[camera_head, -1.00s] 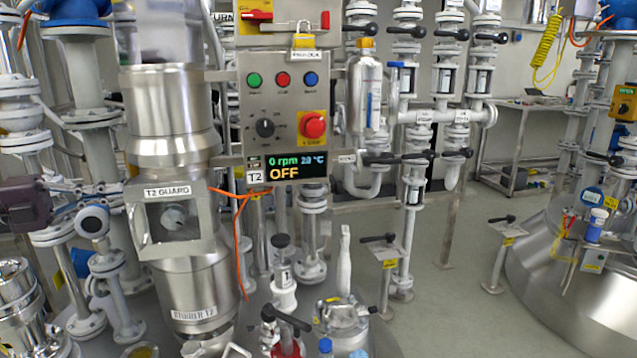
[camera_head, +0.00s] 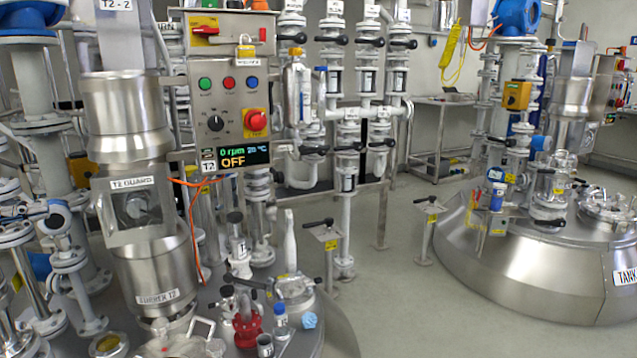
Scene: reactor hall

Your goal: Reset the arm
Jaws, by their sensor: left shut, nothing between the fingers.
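My left gripper (camera_head: 203,330) seems to be the pale, loop-shaped part at the bottom edge, left of centre. It is small and hard to tell from the fittings around it. It looks shut and empty, close over the vessel top below the stirrer (camera_head: 157,280). My right gripper is not in view.
A control panel (camera_head: 229,107) reading OFF hangs above. A red fitting (camera_head: 247,332), a blue-capped bottle (camera_head: 281,323) and a white upright handle (camera_head: 289,242) stand close on the vessel top. A large steel tank (camera_head: 530,270) is at right.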

